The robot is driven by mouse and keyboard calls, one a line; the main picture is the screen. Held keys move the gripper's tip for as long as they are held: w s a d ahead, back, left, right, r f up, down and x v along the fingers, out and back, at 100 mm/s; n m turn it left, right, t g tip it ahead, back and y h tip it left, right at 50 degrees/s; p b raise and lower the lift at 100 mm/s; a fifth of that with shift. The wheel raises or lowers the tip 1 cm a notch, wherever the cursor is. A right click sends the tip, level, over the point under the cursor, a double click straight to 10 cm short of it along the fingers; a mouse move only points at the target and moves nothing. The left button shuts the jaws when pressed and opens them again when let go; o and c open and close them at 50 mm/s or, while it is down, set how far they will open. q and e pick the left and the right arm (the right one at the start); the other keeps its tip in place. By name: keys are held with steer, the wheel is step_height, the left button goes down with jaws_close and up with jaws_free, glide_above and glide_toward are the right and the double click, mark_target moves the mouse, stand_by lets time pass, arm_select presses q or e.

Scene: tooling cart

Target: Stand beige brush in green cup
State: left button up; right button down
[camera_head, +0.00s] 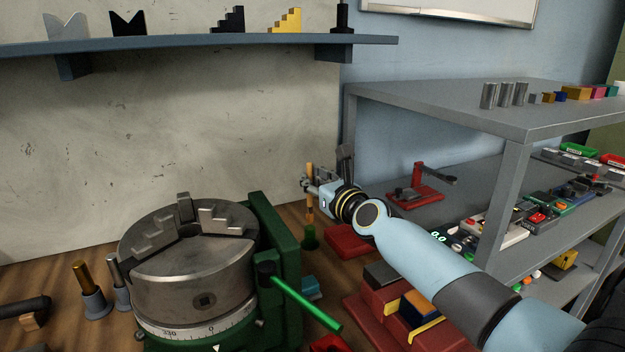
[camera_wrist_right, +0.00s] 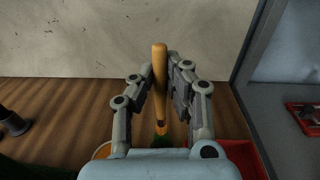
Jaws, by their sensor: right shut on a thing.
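The beige brush (camera_head: 309,178) is upright between the fingers of my right gripper (camera_head: 311,187), which is shut on it. In the right wrist view the long beige handle (camera_wrist_right: 160,65) stands between the two fingers (camera_wrist_right: 158,95), with a dark lower end. The green cup (camera_head: 310,238) is on the wooden bench directly below the brush. In the wrist view only a bit of green shows at the brush's lower end (camera_wrist_right: 160,139). I cannot tell whether the brush's end is inside the cup or just above it. My left gripper is not in view.
A green-based rotary chuck (camera_head: 200,255) with a green handle (camera_head: 308,305) stands left of the cup. A red bin (camera_head: 347,241) is close on the right. A grey shelf rack (camera_head: 450,105) stands further right. A wall shelf (camera_head: 200,44) hangs above.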

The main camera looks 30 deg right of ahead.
mark_target(310, 204)
steer(key=shift+f+b, duration=0.3)
steer(key=shift+f, duration=0.1)
stand_by(1.1)
steer(key=shift+f+b, duration=2.3)
steer(key=shift+f, duration=0.1)
stand_by(0.7)
steer(key=shift+f, duration=0.25)
stand_by(0.7)
steer(key=c, duration=0.9)
jaws_free()
steer(key=shift+s+a+f, duration=0.1)
steer(key=shift+f, duration=0.1)
